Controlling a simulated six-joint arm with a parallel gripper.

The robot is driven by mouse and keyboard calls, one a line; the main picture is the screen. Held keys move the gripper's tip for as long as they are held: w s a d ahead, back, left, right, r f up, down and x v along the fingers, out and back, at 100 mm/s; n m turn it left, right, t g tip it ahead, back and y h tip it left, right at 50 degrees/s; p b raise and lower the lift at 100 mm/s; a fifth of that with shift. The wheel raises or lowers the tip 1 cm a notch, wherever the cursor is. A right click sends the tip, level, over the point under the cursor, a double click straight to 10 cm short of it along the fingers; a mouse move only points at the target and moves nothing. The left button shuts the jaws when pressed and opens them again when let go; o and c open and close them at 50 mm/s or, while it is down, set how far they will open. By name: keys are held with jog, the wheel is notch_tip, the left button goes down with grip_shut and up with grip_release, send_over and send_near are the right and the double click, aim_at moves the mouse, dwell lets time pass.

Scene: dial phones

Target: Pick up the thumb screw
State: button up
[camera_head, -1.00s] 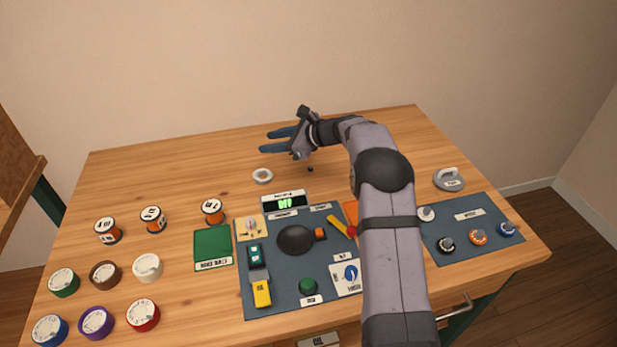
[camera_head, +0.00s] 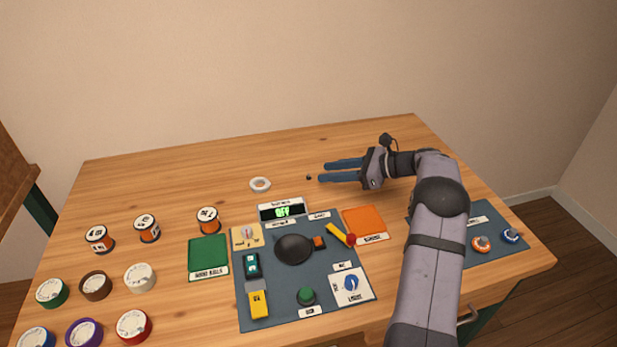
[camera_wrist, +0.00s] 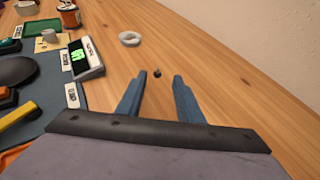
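The thumb screw (camera_head: 309,177) looks like a tiny dark piece lying on the bare wood, right of the white ring. In the wrist view the small dark piece (camera_wrist: 157,73) lies just beyond my fingertips, roughly in line with the gap between them. My gripper (camera_head: 322,171) has two blue fingers spread apart and pointing left, with the dark piece a short way off their tips. In the wrist view my gripper (camera_wrist: 157,78) is open with nothing between its fingers. The piece is too small to make out its shape.
A white ring (camera_head: 260,185) lies left of the dark piece. A display box (camera_head: 282,210) stands at the back edge of the blue-grey mat (camera_head: 330,285), which carries several controls. Several spools and round dials stand at the left. The back of the table is clear.

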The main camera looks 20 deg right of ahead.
aim_at(309, 174)
jog(key=shift+p+x, duration=0.45)
jog(key=shift+x, duration=2.2)
jog(key=shift+s+a+r, duration=0.15)
grip_shut()
